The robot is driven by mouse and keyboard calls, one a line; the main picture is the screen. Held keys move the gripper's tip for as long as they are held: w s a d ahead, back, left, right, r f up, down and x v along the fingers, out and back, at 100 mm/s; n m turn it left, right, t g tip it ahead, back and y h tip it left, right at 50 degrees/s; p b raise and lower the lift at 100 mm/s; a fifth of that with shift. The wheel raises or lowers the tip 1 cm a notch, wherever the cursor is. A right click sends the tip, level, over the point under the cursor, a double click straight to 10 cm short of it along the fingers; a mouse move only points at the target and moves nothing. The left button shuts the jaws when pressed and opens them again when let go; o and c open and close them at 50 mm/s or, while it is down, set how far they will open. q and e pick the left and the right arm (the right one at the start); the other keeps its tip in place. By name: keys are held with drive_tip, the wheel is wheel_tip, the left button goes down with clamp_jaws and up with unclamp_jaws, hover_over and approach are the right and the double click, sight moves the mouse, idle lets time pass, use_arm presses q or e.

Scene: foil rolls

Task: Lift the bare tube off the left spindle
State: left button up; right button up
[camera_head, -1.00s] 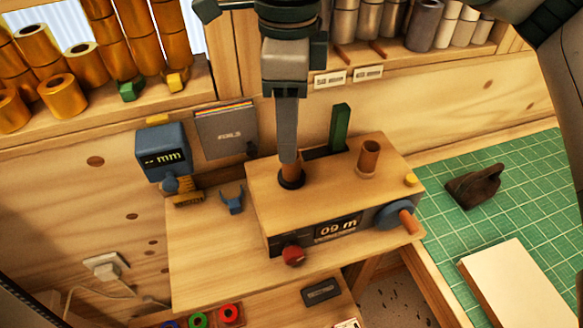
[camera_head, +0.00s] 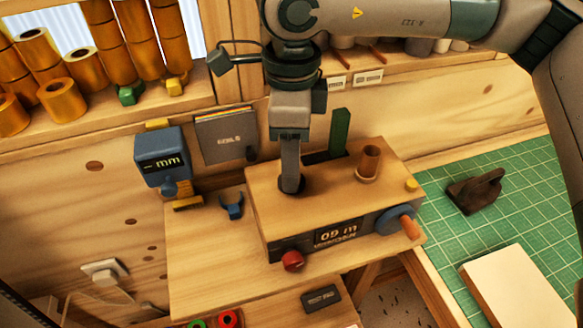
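The wooden winding machine (camera_head: 322,205) stands on the wooden bench with a "09 m" display on its front. My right gripper (camera_head: 291,184) points down at the left spindle, its tips low at the dark ring on the machine's top. The fingers overlap in line, so their gap is hidden. The bare tube on the left spindle is hidden behind the fingers; I cannot tell whether they touch or grip it. A brown tube (camera_head: 369,161) stands upright on the right spindle, apart from the gripper. My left gripper is not in view.
A green upright piece (camera_head: 340,130) stands behind the spindles. The blue "mm" gauge (camera_head: 162,160) is left of the machine. A crank (camera_head: 398,220) and red knob (camera_head: 292,261) are at its front. Right, a green mat (camera_head: 520,215) holds a dark tool (camera_head: 475,190) and pale board (camera_head: 520,290).

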drive_tip(key=shift+f, duration=0.25)
drive_tip(key=c, duration=1.1)
drive_tip(key=shift+r, duration=0.1)
